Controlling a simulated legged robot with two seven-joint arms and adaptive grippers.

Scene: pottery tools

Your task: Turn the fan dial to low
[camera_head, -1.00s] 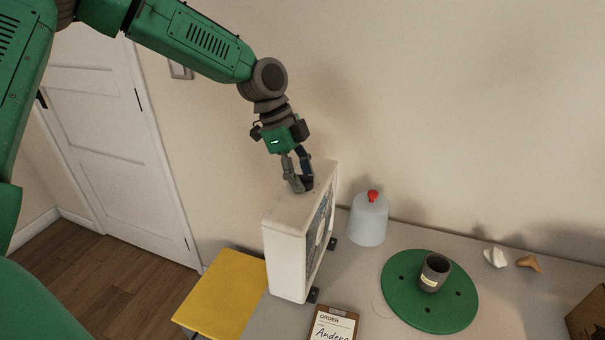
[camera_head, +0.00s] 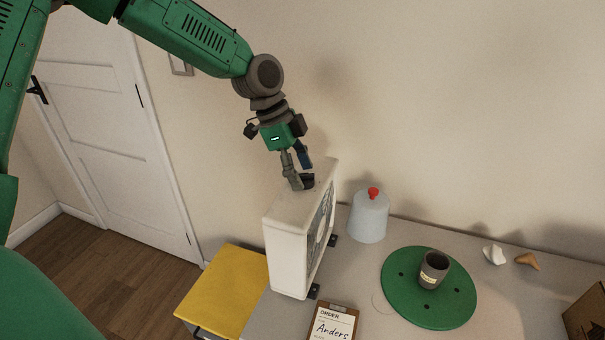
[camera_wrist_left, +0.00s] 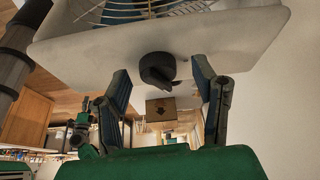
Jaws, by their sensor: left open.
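The white box fan (camera_head: 287,258) stands upright on the grey table, its grille facing right. Its dark round dial (camera_wrist_left: 157,68) is on the top face, with a pointer ridge; the low mark cannot be read. My left gripper (camera_head: 302,170) is over the fan's top, pointing down at the dial. In the left wrist view my left gripper (camera_wrist_left: 161,74) is open, one finger on each side of the dial, with visible gaps. In the head view the fingers partly hide the dial. My right gripper is not in view.
A pale blue jar with a red knob (camera_head: 368,218) stands right of the fan. A green disc (camera_head: 408,308) bears a grey cup (camera_head: 433,270). A clipboard (camera_head: 331,325) lies in front. A yellow-topped stand (camera_head: 222,290) is at the left. The wall is close behind.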

